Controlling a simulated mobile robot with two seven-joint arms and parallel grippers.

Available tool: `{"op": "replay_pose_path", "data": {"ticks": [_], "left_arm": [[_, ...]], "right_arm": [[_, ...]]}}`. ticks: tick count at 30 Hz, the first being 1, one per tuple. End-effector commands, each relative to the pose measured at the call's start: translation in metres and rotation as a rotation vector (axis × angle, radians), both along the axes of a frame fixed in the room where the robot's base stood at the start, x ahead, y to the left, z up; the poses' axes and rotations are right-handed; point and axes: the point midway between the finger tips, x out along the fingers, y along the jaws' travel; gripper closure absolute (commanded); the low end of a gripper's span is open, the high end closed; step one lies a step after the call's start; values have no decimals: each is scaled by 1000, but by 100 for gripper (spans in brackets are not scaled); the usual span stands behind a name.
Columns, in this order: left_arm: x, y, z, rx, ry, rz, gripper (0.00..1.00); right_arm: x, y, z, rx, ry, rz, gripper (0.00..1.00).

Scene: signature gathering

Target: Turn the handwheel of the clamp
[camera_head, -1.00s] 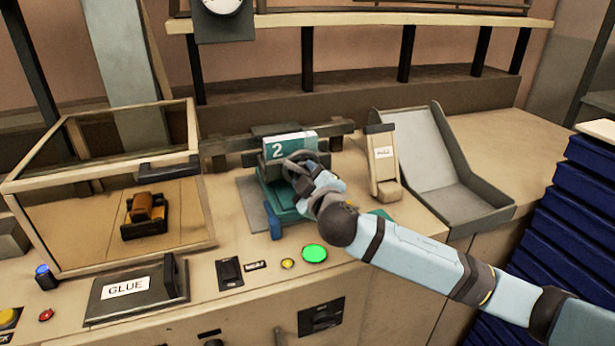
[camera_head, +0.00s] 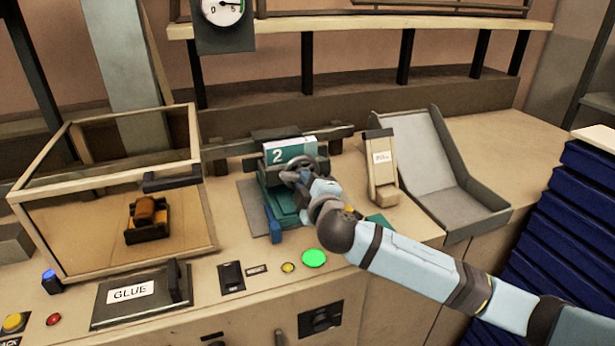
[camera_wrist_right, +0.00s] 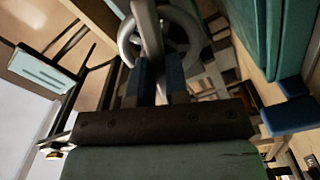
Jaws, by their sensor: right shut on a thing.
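The clamp (camera_head: 288,219) is a green press-like device on the bench in the head view. A green and white block marked "2" (camera_head: 291,151) sits at its top. The grey handwheel (camera_head: 298,163) is on the clamp's front, partly hidden by my right gripper (camera_head: 304,177). In the right wrist view the handwheel (camera_wrist_right: 187,18) is a grey ring with a bar, and my right gripper (camera_wrist_right: 158,82) has its blue-grey fingers closed on it. My left gripper is not in view.
A glass-sided box (camera_head: 106,262) with an orange roller (camera_head: 146,211) inside stands at left. A "GLUE" panel (camera_head: 130,293), a lit green button (camera_head: 314,258) and a grey chute (camera_head: 425,165) surround the clamp. A gauge (camera_head: 222,10) hangs above.

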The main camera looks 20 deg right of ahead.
Motion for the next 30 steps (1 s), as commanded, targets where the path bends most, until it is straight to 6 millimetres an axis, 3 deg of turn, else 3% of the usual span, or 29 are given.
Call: {"op": "replay_pose_path", "data": {"ticks": [1,11,30], "left_arm": [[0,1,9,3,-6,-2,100],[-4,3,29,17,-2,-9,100],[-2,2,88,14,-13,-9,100]], "right_arm": [[0,0,4,-43,0,1,100],[0,0,4,-359,-11,-1,100],[0,0,1,-923,-30,1,100]]}}
